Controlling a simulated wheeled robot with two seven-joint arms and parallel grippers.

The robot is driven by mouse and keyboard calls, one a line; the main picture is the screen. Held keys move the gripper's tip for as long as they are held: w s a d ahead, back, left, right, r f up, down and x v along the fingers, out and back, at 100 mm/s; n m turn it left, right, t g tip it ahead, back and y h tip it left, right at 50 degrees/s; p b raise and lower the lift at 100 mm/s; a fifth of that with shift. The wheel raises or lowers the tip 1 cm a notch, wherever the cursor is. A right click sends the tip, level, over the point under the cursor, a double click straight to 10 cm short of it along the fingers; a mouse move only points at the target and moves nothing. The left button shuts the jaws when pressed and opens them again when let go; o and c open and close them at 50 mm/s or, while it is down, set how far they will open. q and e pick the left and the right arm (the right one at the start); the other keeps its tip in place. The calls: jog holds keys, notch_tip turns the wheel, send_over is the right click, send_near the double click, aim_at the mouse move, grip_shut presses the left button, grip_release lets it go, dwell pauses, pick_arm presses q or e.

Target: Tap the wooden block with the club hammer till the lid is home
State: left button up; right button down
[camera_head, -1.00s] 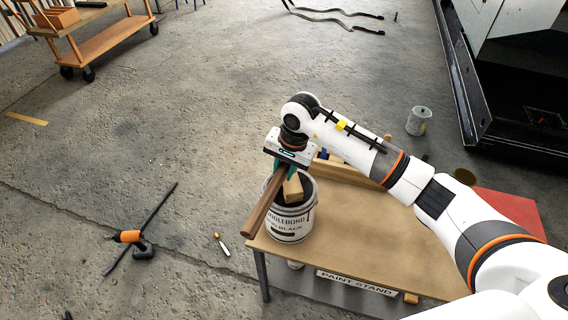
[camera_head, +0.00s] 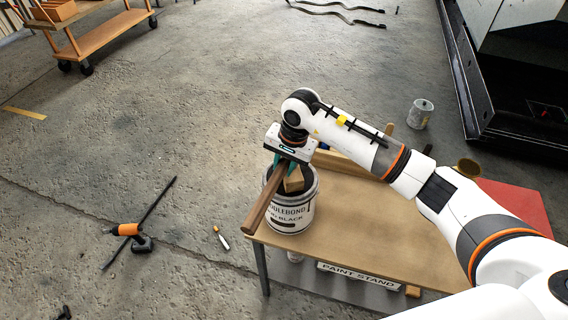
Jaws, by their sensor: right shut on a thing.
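My right gripper (camera_head: 284,165) is shut on the brown wooden handle of the club hammer (camera_head: 262,203), over the tin. The handle slants down to the left past the tin's near side; I cannot make out the hammer's head. The pale wooden block (camera_head: 294,182) is just right of the handle, at the tin's mouth; I cannot tell whether the two touch. The white tin with black lettering (camera_head: 292,213) stands at the left end of the paint stand (camera_head: 362,222). The lid is mostly hidden under the block, handle and gripper, so how it sits cannot be told. My left gripper is out of view.
A wooden rail lies behind the tin, and a red sheet (camera_head: 515,203) is at the stand's right end. A grey can (camera_head: 420,114) stands on the floor behind. An orange-and-black tool (camera_head: 128,230) lies on the floor at left. A wooden trolley (camera_head: 105,38) is far left.

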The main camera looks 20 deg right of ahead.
jog(key=shift+w+r+p, duration=0.15)
jog(key=shift+r+p, duration=0.2)
jog(key=shift+r, duration=1.2)
pick_arm(q)
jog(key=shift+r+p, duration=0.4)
jog(key=shift+p, duration=0.2)
pick_arm(e)
jog(key=shift+r, duration=1.75)
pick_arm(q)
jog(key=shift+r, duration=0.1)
pick_arm(e)
jog(key=shift+r, duration=0.1)
